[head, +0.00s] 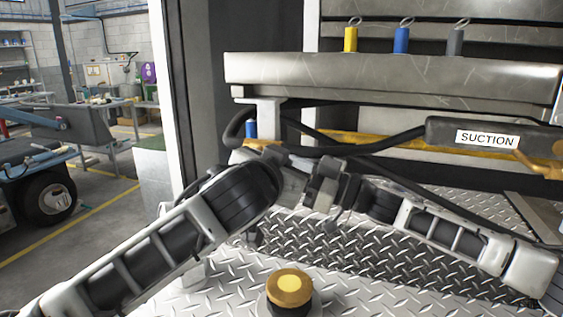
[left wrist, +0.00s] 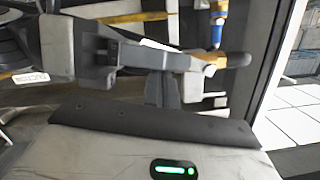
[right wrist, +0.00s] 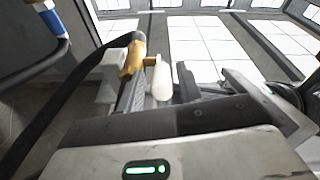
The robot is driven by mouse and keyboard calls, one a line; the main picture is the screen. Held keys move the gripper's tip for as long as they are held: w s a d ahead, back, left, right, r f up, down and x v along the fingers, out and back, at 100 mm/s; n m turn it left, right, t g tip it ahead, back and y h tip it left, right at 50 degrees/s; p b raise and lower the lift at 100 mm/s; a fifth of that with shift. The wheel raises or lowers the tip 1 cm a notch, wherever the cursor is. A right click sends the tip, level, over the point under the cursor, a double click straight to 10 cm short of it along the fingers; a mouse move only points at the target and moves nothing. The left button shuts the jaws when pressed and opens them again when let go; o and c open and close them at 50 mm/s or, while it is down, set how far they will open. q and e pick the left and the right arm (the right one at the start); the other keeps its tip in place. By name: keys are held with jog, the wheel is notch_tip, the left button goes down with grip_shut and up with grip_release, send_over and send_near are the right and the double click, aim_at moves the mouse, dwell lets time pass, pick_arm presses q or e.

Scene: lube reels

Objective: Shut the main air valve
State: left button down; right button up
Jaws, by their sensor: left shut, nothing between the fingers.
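No part is labelled as the main air valve. A blue fitting with a brass top (left wrist: 216,28) shows in the left wrist view; I cannot tell if it is the valve. A blue piece (head: 250,129) by a hooked black hose shows in the head view. My left gripper (head: 300,182) is shut and empty, by my right gripper; in the left wrist view its fingers (left wrist: 190,62) are close to a brass piece with a dark rounded end (left wrist: 237,60). My right gripper (head: 338,187) is partly hidden, its jaws unclear. A brass fitting (right wrist: 134,55) and a white cylinder (right wrist: 161,80) show near its fingers.
Black hoses run behind my arms to a reel handle labelled SUCTION (head: 487,139). Yellow, blue (head: 401,41) and grey ringed cylinders stand above a steel beam (head: 390,78). A brass-coloured knob (head: 290,288) stands on the diamond-plate deck (head: 225,280). A vertical frame post is at left.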

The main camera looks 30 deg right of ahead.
jog(key=shift+s+a+r, duration=0.1)
jog(key=shift+s+r, duration=0.15)
jog(key=shift+r, duration=0.15)
jog(key=f+v, duration=0.1)
jog(key=v, duration=0.7)
jog(key=shift+w, duration=0.25)
